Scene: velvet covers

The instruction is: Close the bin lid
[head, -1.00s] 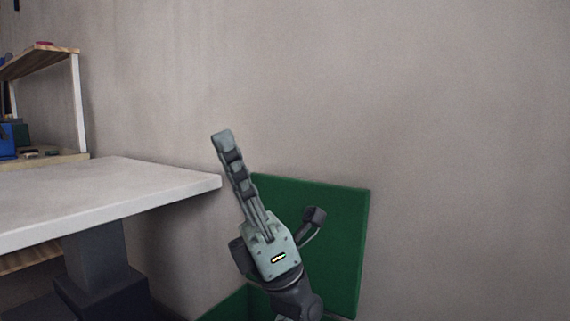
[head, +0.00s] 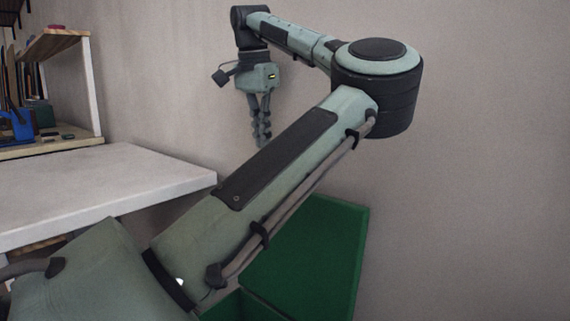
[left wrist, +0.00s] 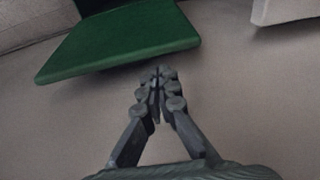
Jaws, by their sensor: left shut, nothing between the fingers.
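The green bin lid (head: 318,255) stands open and upright near the wall in the head view, its left part hidden behind my left arm. A bit of the green bin (head: 243,306) shows below it at the bottom edge; the rest is cut off or hidden. My left gripper (head: 262,142) is shut and empty, pointing down, higher in the picture than the lid and apart from it. In the left wrist view, my shut fingertips (left wrist: 161,76) appear just below the edge of the green lid (left wrist: 130,38), with no clear contact. My right gripper is not in view.
A white-topped table (head: 110,190) stands left of the bin; its corner (left wrist: 285,10) shows in the left wrist view. A wooden shelf unit (head: 58,45) with a blue holder (head: 18,125) is at far left. The wall (head: 480,150) is bare at right.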

